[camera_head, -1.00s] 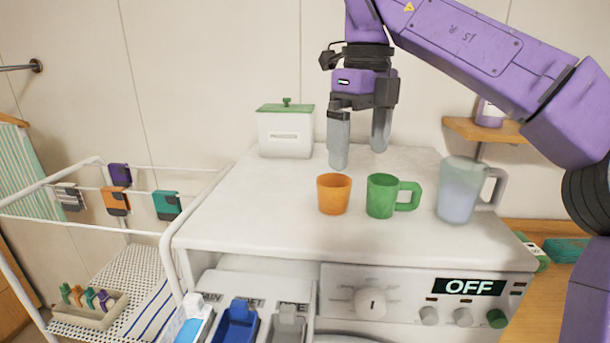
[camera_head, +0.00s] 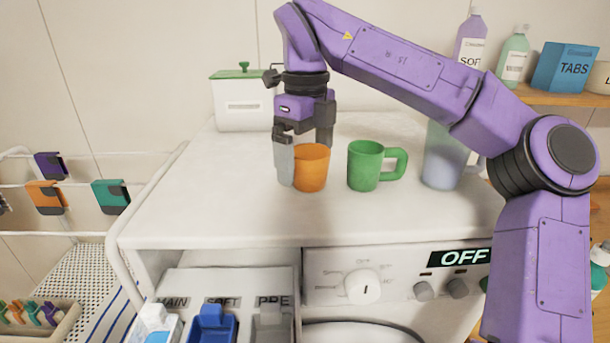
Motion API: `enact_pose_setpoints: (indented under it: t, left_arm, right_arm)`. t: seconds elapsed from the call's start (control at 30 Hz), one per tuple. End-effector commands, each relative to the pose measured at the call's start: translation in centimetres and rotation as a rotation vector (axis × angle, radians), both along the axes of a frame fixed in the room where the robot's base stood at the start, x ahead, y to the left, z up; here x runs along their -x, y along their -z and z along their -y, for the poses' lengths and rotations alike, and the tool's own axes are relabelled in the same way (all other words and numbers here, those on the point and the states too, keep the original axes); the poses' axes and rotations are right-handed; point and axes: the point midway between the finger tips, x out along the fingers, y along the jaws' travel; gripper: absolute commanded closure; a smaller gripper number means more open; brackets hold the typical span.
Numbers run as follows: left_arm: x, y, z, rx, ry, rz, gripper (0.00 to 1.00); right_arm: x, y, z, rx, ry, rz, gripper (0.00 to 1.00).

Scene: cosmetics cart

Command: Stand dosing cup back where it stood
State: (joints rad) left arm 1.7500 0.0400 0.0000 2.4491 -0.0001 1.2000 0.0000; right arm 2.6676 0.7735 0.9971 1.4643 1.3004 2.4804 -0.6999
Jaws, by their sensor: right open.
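An orange cup without a handle (camera_head: 312,170) stands upright on the white top of the washing machine (camera_head: 220,205). A green mug with a handle (camera_head: 364,168) stands to its right. My right gripper (camera_head: 304,160) is open and low at the orange cup. One grey finger is at the cup's left side; the other comes down behind its rim, with its tip hidden. I cannot tell whether either finger touches the cup. My left gripper is not in view.
A translucent jug (camera_head: 441,165) stands right of the mug, partly behind my right arm. A white box with a green lid (camera_head: 240,105) stands at the back left. The top's front left is clear. A detergent drawer (camera_head: 220,283) is open below.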

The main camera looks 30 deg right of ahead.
Motion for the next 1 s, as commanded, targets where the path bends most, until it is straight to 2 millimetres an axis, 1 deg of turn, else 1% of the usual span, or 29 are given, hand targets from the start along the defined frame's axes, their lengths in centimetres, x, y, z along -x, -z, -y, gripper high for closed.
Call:
enact_pose_setpoints:
  t: [0.17,0.2,0.27,0.3,0.37,0.47,0.5,0.67,0.77,0.87,0.97,1.0]
  left_arm:
    - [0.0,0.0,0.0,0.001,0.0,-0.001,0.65]
    - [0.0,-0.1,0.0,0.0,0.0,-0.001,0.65]
    - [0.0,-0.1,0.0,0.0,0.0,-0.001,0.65]
    - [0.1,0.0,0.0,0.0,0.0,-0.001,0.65]
    - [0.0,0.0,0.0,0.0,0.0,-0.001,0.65]
    - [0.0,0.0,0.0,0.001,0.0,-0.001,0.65]
    - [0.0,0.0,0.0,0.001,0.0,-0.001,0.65]
    - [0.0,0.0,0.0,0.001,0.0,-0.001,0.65]
    - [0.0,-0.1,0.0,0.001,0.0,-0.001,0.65]
    - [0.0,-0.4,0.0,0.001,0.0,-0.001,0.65]
    - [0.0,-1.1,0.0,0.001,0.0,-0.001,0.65]
    - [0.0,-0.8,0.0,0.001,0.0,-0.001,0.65]
  right_arm:
    - [0.1,-0.1,0.0,-0.001,0.001,0.003,0.01]
    - [0.1,-0.1,0.0,-0.001,0.002,0.003,0.04]
    - [0.1,-0.1,0.1,-0.001,0.002,0.003,0.24]
    - [0.1,-0.1,0.1,-0.001,0.002,0.003,0.37]
    - [0.1,-0.1,0.1,-0.001,0.002,0.003,0.56]
    - [0.1,0.0,0.0,0.0,0.001,0.002,0.56]
    - [0.1,0.0,0.0,0.0,0.001,0.002,0.61]
    - [0.1,0.1,0.0,0.001,0.001,0.0,0.61]
    - [0.1,-0.2,0.0,0.001,0.001,-0.001,0.61]
    - [0.0,-1.3,0.1,0.002,0.004,0.0,0.61]
    - [0.0,-3.6,0.1,0.003,0.006,0.004,0.61]
    - [0.4,-4.3,-0.8,0.005,0.002,0.004,0.61]
